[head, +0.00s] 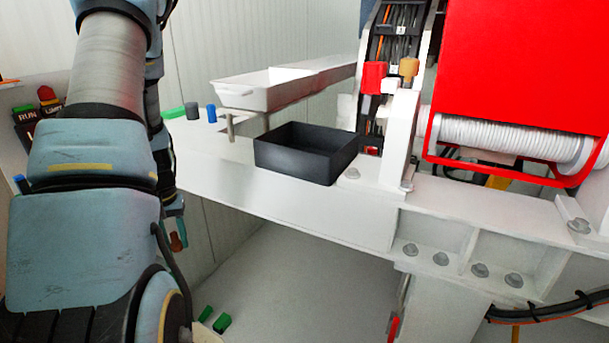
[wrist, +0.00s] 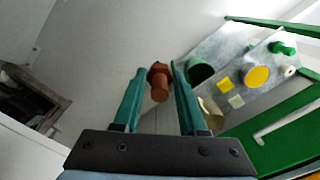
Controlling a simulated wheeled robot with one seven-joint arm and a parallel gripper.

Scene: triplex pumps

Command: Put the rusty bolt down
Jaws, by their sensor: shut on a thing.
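The rusty bolt (wrist: 160,84) is brown-orange with a wider head and a shorter shank. It is between the tips of my gripper (wrist: 158,72) in the wrist view, and my gripper is shut on it. In the head view my gripper (head: 177,222) hangs low behind my arm, just past the left side of the white beam. The bolt (head: 176,242) shows there as a small brown piece at the fingertips. It hangs clear of any surface that I can see. My arm hides part of the gripper's surroundings.
A black open box (head: 305,165) stands on the white beam (head: 320,213). Behind it is a long pale tray (head: 250,97). Blue (head: 211,113) and green pieces lie left of the tray. Green blocks (head: 221,323) lie on the floor. A red machine (head: 530,65) fills the right.

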